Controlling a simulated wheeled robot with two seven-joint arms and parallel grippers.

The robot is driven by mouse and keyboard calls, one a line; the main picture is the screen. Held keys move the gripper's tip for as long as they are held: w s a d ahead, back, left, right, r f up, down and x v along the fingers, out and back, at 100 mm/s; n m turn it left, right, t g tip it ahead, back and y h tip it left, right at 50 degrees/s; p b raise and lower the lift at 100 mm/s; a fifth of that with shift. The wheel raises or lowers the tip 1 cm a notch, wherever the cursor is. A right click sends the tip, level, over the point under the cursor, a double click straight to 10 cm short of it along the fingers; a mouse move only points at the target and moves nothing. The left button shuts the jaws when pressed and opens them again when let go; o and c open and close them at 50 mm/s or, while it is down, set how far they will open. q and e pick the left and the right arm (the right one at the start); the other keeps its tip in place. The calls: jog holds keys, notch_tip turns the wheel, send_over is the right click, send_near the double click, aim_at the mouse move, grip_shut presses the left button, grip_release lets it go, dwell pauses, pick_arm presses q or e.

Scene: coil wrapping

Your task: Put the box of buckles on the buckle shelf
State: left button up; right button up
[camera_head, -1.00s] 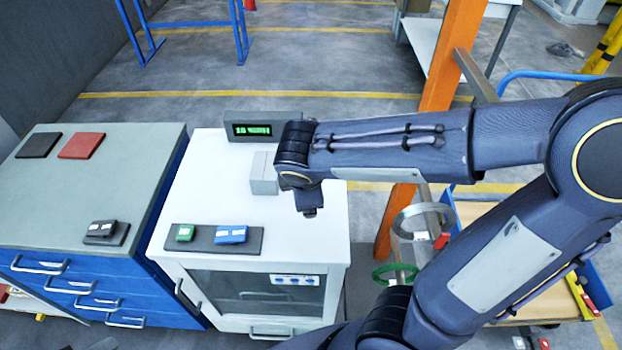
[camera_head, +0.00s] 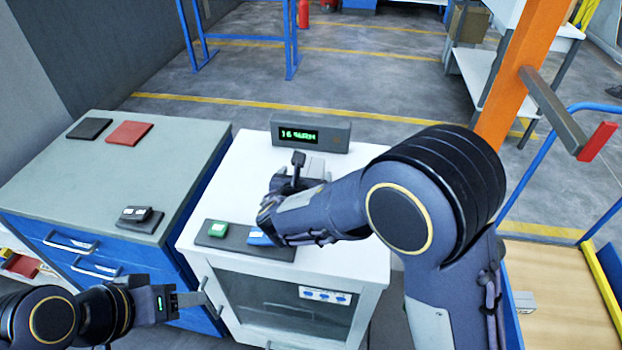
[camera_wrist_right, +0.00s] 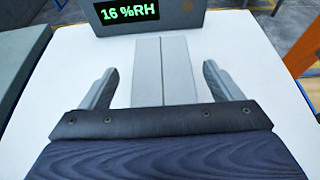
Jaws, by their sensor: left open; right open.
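No labelled box of buckles or buckle shelf can be made out. A pale grey box (camera_head: 316,167) with a seam along its top sits on the white cabinet, in front of the display; I cannot tell whether it holds buckles. In the right wrist view the grey box (camera_wrist_right: 165,70) lies between the two fingers. My right gripper (camera_wrist_right: 160,80) is open around it, with a gap on each side. In the head view my right gripper (camera_head: 298,172) is over the cabinet top, partly hidden by its own wrist. My left gripper (camera_head: 190,299) is open and empty, in front of the blue drawers.
The white cabinet (camera_head: 350,190) carries a humidity display (camera_head: 310,133) and a dark tray with a green block (camera_head: 218,229) and a blue block (camera_head: 260,238). A grey-topped drawer unit (camera_head: 80,175) stands left. An orange post (camera_head: 522,75) rises at right.

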aim_at(309, 170)
jog(key=x, duration=0.3)
jog(key=shift+w+d+f, duration=0.1)
jog(key=shift+f, duration=0.15)
jog(key=shift+c, duration=0.2)
jog(key=c, duration=1.2)
jog(key=shift+r, duration=0.1)
jog(key=shift+c, duration=1.3)
